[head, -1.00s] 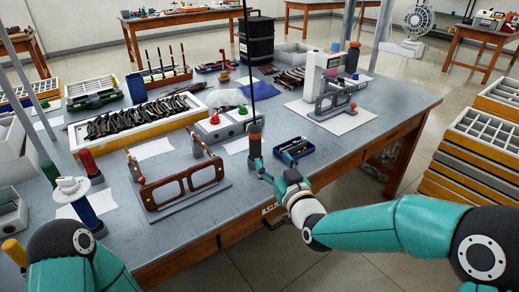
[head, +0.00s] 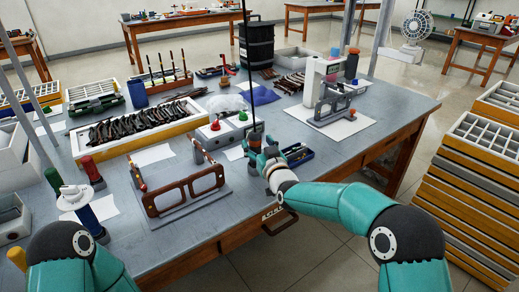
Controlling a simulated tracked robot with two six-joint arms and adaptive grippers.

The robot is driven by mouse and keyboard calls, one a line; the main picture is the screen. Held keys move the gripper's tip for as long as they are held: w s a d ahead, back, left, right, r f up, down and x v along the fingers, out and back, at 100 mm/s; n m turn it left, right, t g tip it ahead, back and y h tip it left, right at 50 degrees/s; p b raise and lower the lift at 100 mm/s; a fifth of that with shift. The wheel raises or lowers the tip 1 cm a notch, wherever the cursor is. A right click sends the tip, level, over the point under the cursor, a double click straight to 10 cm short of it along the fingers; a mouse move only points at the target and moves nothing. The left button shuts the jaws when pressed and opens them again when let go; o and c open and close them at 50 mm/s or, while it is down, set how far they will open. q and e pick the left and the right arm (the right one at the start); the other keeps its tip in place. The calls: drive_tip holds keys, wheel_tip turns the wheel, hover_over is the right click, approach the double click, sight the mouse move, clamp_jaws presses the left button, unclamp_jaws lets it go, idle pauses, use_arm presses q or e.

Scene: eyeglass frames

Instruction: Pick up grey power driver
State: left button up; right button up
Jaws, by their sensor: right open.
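The grey power driver (head: 256,141) stands upright at the front edge of the workbench, below a thin black vertical line. Only its upper part shows in the head view; my right gripper hides its lower part. My right gripper (head: 260,158) is open, with its teal fingers close around or beside the driver. I cannot tell whether they touch it. Of my left arm only a teal and black link shows at the lower left; its gripper is out of view.
A blue tray (head: 299,155) lies just right of my right gripper. A brown eyeglass frame on a stand (head: 185,193) is to the left. A box with red and green buttons (head: 224,128) is behind. A white and grey machine (head: 322,85) stands farther right.

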drive_tip(key=shift+x, duration=1.25)
clamp_jaws()
drive_tip(key=shift+r, duration=0.1)
